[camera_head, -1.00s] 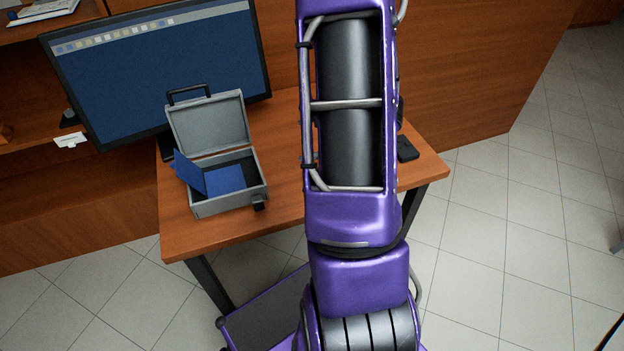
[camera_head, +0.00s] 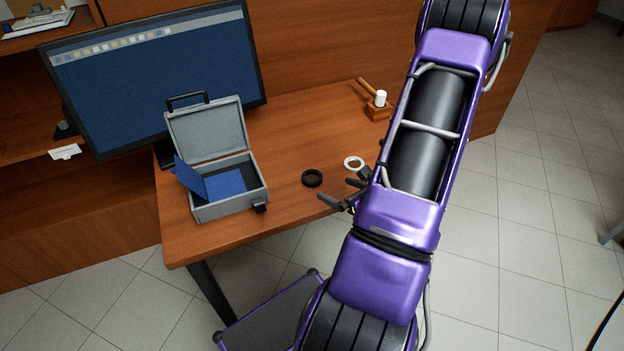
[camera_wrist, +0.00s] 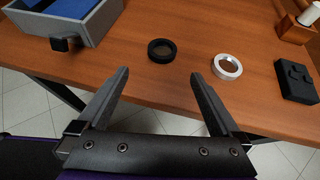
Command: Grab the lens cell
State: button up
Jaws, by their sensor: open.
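Two rings lie flat on the wooden table: a black ring (camera_head: 312,178) and, to its right, a white ring (camera_head: 354,163). In the wrist view the black ring (camera_wrist: 161,42) has a dark centre, and the pale ring (camera_wrist: 217,67) looks metallic with wood showing through it. I cannot tell for certain which is the lens cell. My gripper (camera_wrist: 158,75) is open and empty at the table's near edge. In the wrist view the black ring is beyond the gap between its fingers, and the pale ring is beyond the right finger.
An open grey case (camera_head: 228,204) with blue lining stands left of the rings. A wooden holder (camera_head: 378,112) with a white cylinder stands at the back right. A black block (camera_wrist: 297,82) lies right of the pale ring. A monitor (camera_head: 160,75) stands behind the case.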

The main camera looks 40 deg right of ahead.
send_near(312, 177)
jog(key=shift+w+a+f, duration=0.2)
jog(key=shift+w+f, duration=0.4)
jog(key=shift+w, duration=0.1)
jog(key=shift+d+b+x, duration=0.15)
jog(key=shift+b+x, duration=0.1)
jog(key=shift+x, duration=1.2)
jog(key=shift+d+b+x, duration=0.1)
jog(key=shift+b+x, duration=0.1)
jog(key=shift+x, duration=1.2)
jog(key=shift+w+r, duration=0.1)
jog(key=shift+r, duration=0.05)
jog(key=c, duration=1.3)
